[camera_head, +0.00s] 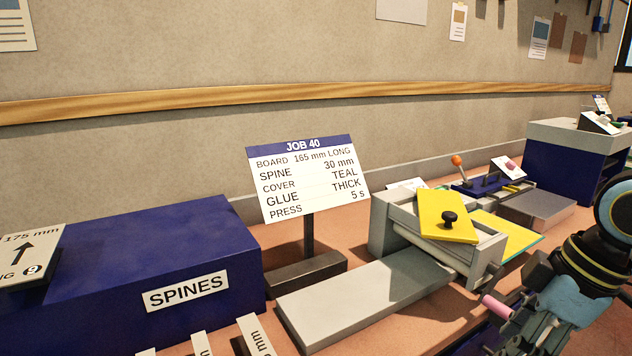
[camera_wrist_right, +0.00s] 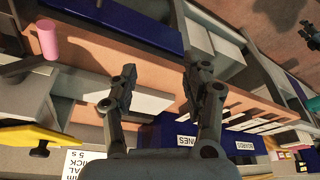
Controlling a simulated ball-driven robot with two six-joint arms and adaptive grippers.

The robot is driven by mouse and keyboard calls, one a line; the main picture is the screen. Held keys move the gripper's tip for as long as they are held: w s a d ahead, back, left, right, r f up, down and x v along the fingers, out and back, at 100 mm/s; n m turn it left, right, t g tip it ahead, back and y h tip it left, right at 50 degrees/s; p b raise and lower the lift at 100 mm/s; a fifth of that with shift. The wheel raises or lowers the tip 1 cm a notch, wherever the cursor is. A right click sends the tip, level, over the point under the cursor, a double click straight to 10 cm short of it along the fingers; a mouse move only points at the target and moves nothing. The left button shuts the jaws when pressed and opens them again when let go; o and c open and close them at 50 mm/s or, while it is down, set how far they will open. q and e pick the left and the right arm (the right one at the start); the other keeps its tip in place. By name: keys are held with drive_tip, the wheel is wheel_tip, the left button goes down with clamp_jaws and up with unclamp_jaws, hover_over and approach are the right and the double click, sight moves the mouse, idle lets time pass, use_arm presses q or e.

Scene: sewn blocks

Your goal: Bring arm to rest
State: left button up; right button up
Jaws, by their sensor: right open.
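My right arm comes in at the right edge of the head view, and its gripper (camera_head: 520,325) points down over the front of the bench. In the right wrist view my right gripper (camera_wrist_right: 162,85) has its two fingers spread apart with nothing between them. A pink handle (camera_head: 497,308) is just left of the gripper in the head view; it also shows at the upper left of the right wrist view (camera_wrist_right: 47,38). Whether the gripper touches it is unclear, but the wrist view shows it apart from the fingers.
A grey machine (camera_head: 385,230) with a yellow knobbed plate (camera_head: 442,220) stands beside my right arm. A JOB 40 card (camera_head: 308,180) stands behind a grey slab (camera_head: 365,300). A blue SPINES box (camera_head: 130,250) fills the left. A grey-topped blue box (camera_head: 570,155) is farther right.

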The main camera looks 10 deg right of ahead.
drive_tip(key=s+a+f+m+t+h, duration=0.1)
drive_tip(key=s+a+f+m+h, duration=0.1)
drive_tip(key=s+a+m, duration=0.3)
drive_tip(key=s+a+f+m+h, duration=0.1)
drive_tip(key=s+f+m, duration=0.15)
drive_tip(key=s, duration=0.35)
drive_tip(key=s+d+f+b, duration=0.1)
drive_tip(key=f+b, duration=0.1)
drive_tip(key=f, duration=0.9)
drive_tip(key=s+d+f+m+g+b, duration=0.1)
drive_tip(key=f+b, duration=0.1)
drive_tip(key=f, duration=1)
drive_tip(key=s+d+f+b, duration=0.1)
drive_tip(key=s+f+b, duration=0.1)
drive_tip(key=f, duration=0.9)
drive_tip(key=s+f+g+b, duration=0.1)
drive_tip(key=s+f+b, duration=0.3)
drive_tip(key=s+f, duration=1.3)
drive_tip(key=shift+d+f+g+b, duration=0.3)
drive_tip(key=shift+d+f+b, duration=0.05)
drive_tip(key=shift+f, duration=0.25)
